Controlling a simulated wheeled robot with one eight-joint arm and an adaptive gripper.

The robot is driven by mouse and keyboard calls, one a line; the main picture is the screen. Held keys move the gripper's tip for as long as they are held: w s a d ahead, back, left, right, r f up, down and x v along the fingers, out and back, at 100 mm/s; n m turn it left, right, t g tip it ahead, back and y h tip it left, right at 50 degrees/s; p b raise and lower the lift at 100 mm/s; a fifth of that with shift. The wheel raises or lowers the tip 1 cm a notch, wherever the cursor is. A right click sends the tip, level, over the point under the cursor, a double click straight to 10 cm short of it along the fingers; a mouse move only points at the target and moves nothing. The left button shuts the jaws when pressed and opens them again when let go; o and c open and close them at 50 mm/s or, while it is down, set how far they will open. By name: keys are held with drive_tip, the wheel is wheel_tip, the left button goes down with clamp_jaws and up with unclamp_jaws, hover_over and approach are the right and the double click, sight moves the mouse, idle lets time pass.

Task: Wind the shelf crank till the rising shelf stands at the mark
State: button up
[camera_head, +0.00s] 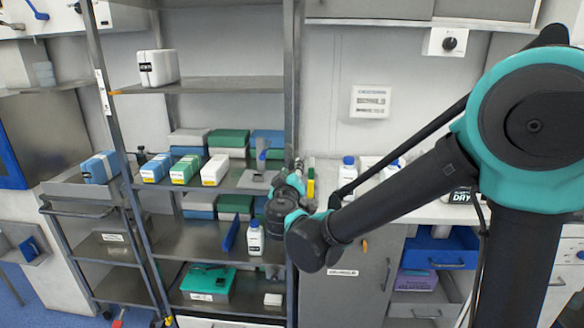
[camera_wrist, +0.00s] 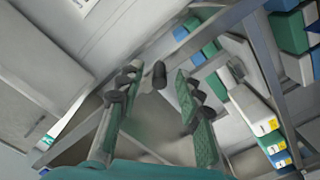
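The shelf rack's upper shelf (camera_head: 220,86) carries a white box (camera_head: 158,67). A small orange tab (camera_head: 114,92) sits at its left end, beside a white strip (camera_head: 103,86) on the left post; I cannot tell whether the strip is the mark. My gripper (camera_head: 286,180) is by the rack's right post, partly hidden by my wrist. In the wrist view its two fingers (camera_wrist: 153,100) are apart. A dark rounded knob (camera_wrist: 160,74), possibly the crank handle, shows between and beyond the fingertips, with no clear contact. The rest of the crank cannot be made out.
Blue, green and white boxes (camera_head: 214,170) fill the middle shelf close to my gripper. A white bottle (camera_head: 255,238) and a green case (camera_head: 208,283) stand lower down. A counter with bottles (camera_head: 347,172) lies right of the post.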

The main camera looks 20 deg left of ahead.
sight(289, 157)
drive_tip(key=shift+x, duration=1.3)
drive_tip(key=shift+c, duration=0.4)
clamp_jaws()
